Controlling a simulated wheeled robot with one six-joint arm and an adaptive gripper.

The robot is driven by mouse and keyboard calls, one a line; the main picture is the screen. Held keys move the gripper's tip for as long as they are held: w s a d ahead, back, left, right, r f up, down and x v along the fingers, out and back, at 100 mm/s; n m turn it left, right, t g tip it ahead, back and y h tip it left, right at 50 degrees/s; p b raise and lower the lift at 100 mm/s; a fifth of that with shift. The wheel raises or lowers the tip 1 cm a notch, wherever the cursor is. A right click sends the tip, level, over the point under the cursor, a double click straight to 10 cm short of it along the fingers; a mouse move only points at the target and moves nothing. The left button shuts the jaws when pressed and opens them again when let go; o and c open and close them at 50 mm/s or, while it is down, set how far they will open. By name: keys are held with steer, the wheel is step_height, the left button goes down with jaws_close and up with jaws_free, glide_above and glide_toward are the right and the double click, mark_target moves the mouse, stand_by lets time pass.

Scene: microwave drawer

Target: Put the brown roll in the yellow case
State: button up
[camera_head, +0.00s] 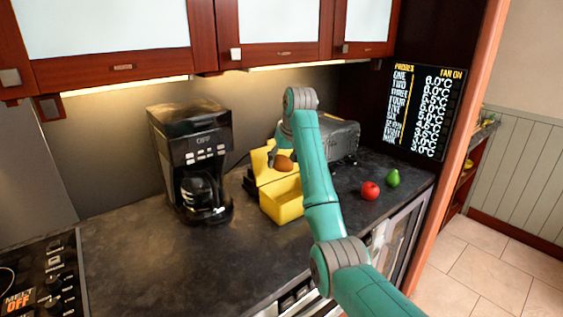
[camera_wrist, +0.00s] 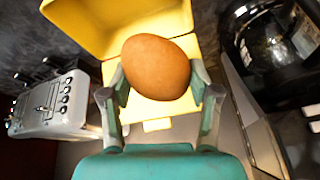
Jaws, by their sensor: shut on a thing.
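The brown roll (camera_wrist: 155,68) is held between the two fingers of my gripper (camera_wrist: 160,88) in the wrist view. It also shows in the head view (camera_head: 284,163), just above the yellow case. The yellow case (camera_head: 283,203) stands open on the dark counter, with its lid raised at the back. In the wrist view the case (camera_wrist: 90,28) lies behind the roll, and the roll hides part of it. My gripper (camera_head: 278,160) is partly hidden by my arm in the head view.
A black coffee maker (camera_head: 190,165) stands left of the case. A grey toaster (camera_wrist: 60,105) is on the other side. A red apple (camera_head: 370,190) and a green pear (camera_head: 393,178) lie to the right. The front left counter is clear.

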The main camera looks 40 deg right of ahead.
steer(key=shift+f, duration=6.85)
steer(key=o, duration=1.3)
steer(key=shift+r, duration=5.5)
